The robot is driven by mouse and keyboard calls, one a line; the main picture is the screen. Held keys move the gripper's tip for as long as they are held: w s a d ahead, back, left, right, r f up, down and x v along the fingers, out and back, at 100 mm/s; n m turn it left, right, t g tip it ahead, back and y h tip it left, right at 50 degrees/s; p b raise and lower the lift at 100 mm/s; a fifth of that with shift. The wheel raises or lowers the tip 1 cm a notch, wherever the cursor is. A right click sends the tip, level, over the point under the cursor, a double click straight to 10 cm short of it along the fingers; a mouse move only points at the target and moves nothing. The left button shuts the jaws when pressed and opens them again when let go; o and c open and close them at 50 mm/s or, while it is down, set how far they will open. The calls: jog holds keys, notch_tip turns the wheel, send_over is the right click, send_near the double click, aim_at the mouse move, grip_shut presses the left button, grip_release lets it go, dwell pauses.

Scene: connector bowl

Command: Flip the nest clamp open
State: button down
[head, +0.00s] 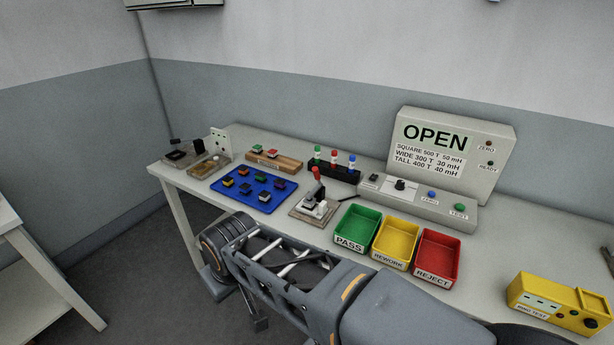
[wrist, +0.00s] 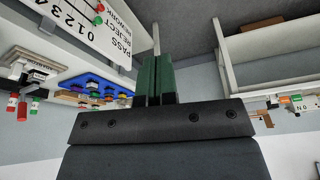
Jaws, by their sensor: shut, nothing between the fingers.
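The nest clamp (head: 317,186) is a small metal toggle with a red handle that stands roughly upright. It sits on a small light base block (head: 312,210) in the middle of the bench, in front of the grey tester. A dark part shows at the nest, too small to make out. My gripper (wrist: 155,62) shows in the wrist view with its green fingers together and nothing between them. It is away from the clamp. I cannot make out my gripper in the head view, where my arm fills the bottom middle.
Green (head: 358,228), yellow (head: 396,243) and red (head: 437,257) bins stand right of the clamp. A blue tray (head: 254,204) with several small parts lies left. The tester display (head: 452,150) reads OPEN. A yellow tester (head: 560,304) stands far right. A plug rack (head: 333,167) stands behind.

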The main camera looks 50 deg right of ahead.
jog(key=w+d+f+m+t+h+b, duration=0.1)
jog(key=w+d+m+t+b, duration=0.2)
jog(key=w+m, duration=0.35)
jog(key=w+d+m+t+h+b, duration=0.2)
jog(key=w+d+m+t+b, duration=0.15)
jog(key=w, duration=0.55)
jog(key=w+d+f+m+t+h+b, duration=0.1)
jog(key=w+d+m+t+b, duration=0.25)
jog(key=w, duration=0.35)
jog(key=w+d+f+m+g+h+b, duration=0.15)
jog(key=d+m+h+b, duration=0.25)
jog(key=d+m+h, duration=0.65)
jog(key=s+d+f+m+g+h+b, duration=0.1)
jog(key=s+d+m+g+h, duration=0.1)
jog(key=m+g, duration=0.1)
jog(key=s+d+f+m+g+h+b, duration=0.1)
jog(key=s+d+f+m+g+h, duration=0.1)
jog(key=m+g+h, duration=0.1)
jog(key=s+d+f+m+g+h+b, duration=0.1)
jog(key=s+d+m+g+h, duration=0.1)
jog(key=m+g+h, duration=0.1)
jog(key=shift+s+d+f+m+g, duration=0.1)
jog(key=shift+s+m+g, duration=0.15)
jog(key=shift+m, duration=0.4)
jog(key=shift+s+f+m+g, duration=0.15)
jog(key=shift+m+g, duration=0.15)
jog(key=shift+m, duration=0.35)
jog(key=shift+s+f+m+g, duration=0.1)
jog(key=shift+s+m+g, duration=0.3)
jog(key=shift+m+g, duration=0.3)
